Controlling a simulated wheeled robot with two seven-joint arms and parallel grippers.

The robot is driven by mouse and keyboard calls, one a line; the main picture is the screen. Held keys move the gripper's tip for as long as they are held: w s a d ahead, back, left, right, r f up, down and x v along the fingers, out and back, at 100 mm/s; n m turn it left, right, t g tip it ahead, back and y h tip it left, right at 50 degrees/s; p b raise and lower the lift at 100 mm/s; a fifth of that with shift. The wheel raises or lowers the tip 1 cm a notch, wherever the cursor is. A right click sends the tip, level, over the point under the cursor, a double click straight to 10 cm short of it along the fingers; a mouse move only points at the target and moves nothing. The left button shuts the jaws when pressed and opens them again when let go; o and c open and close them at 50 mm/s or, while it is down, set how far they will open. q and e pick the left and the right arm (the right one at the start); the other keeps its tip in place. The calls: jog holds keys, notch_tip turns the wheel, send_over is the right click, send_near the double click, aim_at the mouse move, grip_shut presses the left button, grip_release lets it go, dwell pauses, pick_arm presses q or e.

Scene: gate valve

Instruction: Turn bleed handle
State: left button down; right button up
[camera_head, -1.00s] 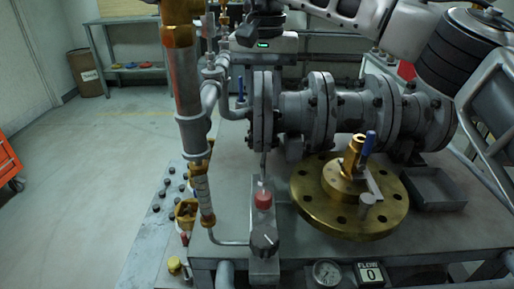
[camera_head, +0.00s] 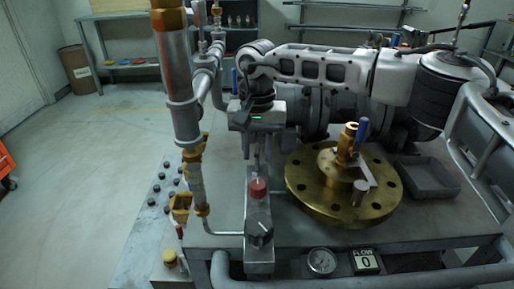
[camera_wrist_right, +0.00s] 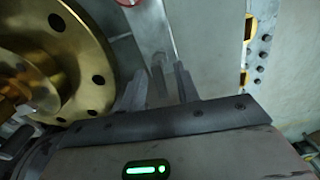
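My right gripper (camera_head: 258,158) points down above the back end of a grey block (camera_head: 258,266). Its two fingers stand apart with nothing seen between them; they also show in the right wrist view (camera_wrist_right: 162,90). On the block, a red cap (camera_head: 258,188) stands just in front of and below the fingertips, and a dark round knob (camera_head: 259,230) with a pale mark sits nearer the front. I cannot tell which part is the bleed handle. A blue handle (camera_head: 362,128) stands upright on a brass fitting, clear of the gripper. My left gripper is not in view.
A large brass flange (camera_head: 300,200) lies right of the block and also fills the left of the wrist view (camera_wrist_right: 75,45). A vertical pipe (camera_head: 182,100) stands left. A gauge (camera_head: 321,261) and FLOW box reading 0 (camera_head: 367,261) are in front. A grey tray (camera_head: 428,178) is right.

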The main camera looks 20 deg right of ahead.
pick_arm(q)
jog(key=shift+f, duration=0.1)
pick_arm(e)
grip_shut()
